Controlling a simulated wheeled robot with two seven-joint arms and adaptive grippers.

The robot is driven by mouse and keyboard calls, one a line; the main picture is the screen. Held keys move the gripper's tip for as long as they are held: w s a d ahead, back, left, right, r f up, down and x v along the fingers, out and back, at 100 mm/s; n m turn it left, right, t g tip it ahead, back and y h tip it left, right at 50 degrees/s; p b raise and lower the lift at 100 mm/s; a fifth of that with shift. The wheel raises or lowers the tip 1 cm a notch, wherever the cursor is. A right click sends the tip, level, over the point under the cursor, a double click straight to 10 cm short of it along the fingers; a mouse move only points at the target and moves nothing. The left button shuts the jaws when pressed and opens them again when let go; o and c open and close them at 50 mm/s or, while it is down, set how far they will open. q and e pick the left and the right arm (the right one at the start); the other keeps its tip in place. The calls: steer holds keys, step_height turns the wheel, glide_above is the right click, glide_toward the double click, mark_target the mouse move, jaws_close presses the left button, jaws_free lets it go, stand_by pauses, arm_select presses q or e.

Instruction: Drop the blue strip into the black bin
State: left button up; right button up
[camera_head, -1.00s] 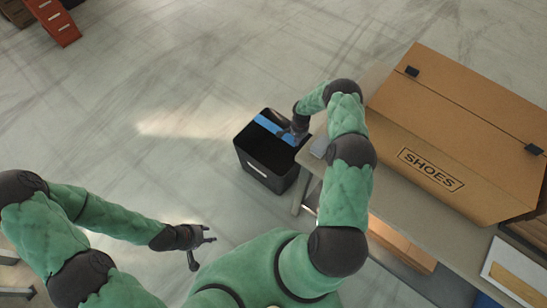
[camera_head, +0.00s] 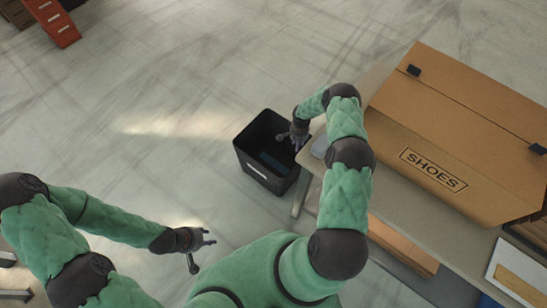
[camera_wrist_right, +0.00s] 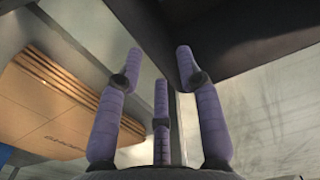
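The black bin (camera_head: 264,174) stands on the floor beside the table's left edge. The blue strip (camera_head: 274,162) lies inside it at the bottom, dark in the shade. My right gripper (camera_head: 298,138) is above the bin's right rim, with its fingers apart and nothing between them. In the right wrist view the three fingers (camera_wrist_right: 160,85) are spread and empty, and the dark bin (camera_wrist_right: 245,30) fills the upper right. My left gripper (camera_head: 207,237) is over the floor at lower left of the bin, with its fingers apart and empty.
A large cardboard SHOES box (camera_head: 455,130) stands on the table (camera_head: 405,193) at right. A flat cardboard box (camera_head: 403,246) is below the table top; it shows in the wrist view (camera_wrist_right: 45,110). A red rack (camera_head: 52,22) is at upper left. Floor left of the bin is clear.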

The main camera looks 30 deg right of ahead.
step_height(320, 180, up, 12)
stand_by(0.6)
